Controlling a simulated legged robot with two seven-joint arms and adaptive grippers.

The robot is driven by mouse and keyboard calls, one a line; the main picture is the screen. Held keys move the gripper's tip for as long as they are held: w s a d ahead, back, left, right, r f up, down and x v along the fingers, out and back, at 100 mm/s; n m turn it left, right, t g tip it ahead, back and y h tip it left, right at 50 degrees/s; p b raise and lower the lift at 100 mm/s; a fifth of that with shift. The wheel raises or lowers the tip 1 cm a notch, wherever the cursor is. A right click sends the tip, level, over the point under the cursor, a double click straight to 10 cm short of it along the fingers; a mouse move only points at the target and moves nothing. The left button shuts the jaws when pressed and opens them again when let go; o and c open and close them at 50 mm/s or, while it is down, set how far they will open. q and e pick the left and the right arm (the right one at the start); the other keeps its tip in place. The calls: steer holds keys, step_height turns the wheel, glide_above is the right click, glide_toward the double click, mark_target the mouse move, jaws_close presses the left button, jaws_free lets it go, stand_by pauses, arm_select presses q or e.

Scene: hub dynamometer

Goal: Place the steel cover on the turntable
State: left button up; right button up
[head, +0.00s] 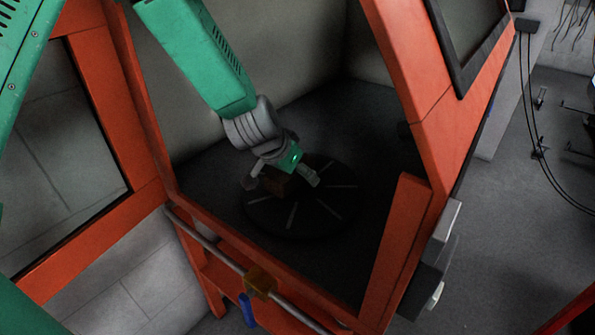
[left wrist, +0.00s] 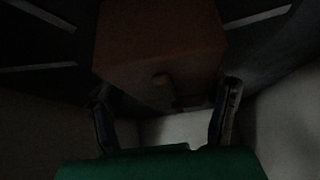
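The turntable (head: 325,215) is a dark round disc with pale radial slots inside the orange-framed cabinet. A brown, box-shaped piece (head: 281,187), likely the steel cover, is over its left-back part. I cannot tell for sure if it rests on the disc. In the left wrist view the brown piece (left wrist: 160,40) shows a small knob on its near face. My left gripper (head: 282,181) is at this piece, its fingers spread wide. In the left wrist view the fingertips of my left gripper (left wrist: 166,98) lie near the piece's two sides; no firm contact shows. My right gripper is not in view.
The orange cabinet frame (head: 415,110) surrounds the opening, with a rail (head: 210,240) along its front edge. Grey control boxes (head: 435,255) stick out at the right post. The cabinet interior is dark; the disc's right and front parts are bare.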

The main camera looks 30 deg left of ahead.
arm_select(q)
steer(key=shift+a, duration=0.4)
steer(key=shift+s+a+r, duration=0.1)
steer(key=shift+s+a, duration=0.05)
steer(key=shift+a, duration=0.1)
steer(key=p+v, duration=0.1)
steer(key=v, duration=0.6)
steer(key=d+p+v, duration=0.1)
steer(key=v, duration=0.2)
steer(key=shift+s+r+p, duration=0.15)
steer(key=shift+r+p, duration=0.2)
steer(key=shift+s+a+r, duration=0.25)
steer(key=shift+s+a, duration=0.05)
steer(key=shift+a, duration=0.3)
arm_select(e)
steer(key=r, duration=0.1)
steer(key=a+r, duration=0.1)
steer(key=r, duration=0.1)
